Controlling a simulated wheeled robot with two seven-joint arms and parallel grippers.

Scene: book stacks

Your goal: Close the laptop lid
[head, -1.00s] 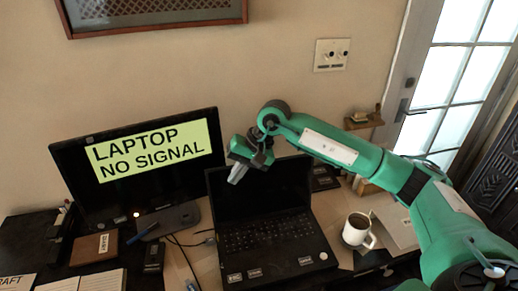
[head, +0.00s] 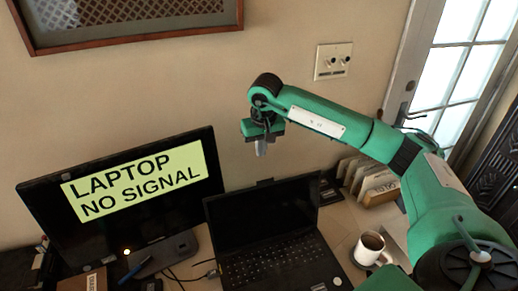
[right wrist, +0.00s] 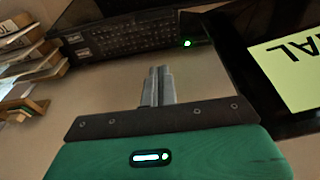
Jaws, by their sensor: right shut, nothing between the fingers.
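The black laptop stands open on the desk in the head view, its lid (head: 262,215) raised and its screen dark. Its keyboard (head: 280,265) faces up, cut off at the bottom edge. My right gripper (head: 261,147) is shut and empty, pointing down above the lid's top edge, with a gap between them in the picture. In the right wrist view my shut fingers (right wrist: 158,85) show side by side with nothing between them, and part of the laptop (right wrist: 125,38) with its keys shows beyond them. My left gripper is not in view.
A monitor (head: 120,202) reading "LAPTOP NO SIGNAL" stands left of the laptop. A white mug (head: 370,248) with a dark drink stands to the right. Upright files (head: 368,180) stand behind the mug. Cables (head: 205,270) lie between monitor and laptop. A framed panel hangs on the wall.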

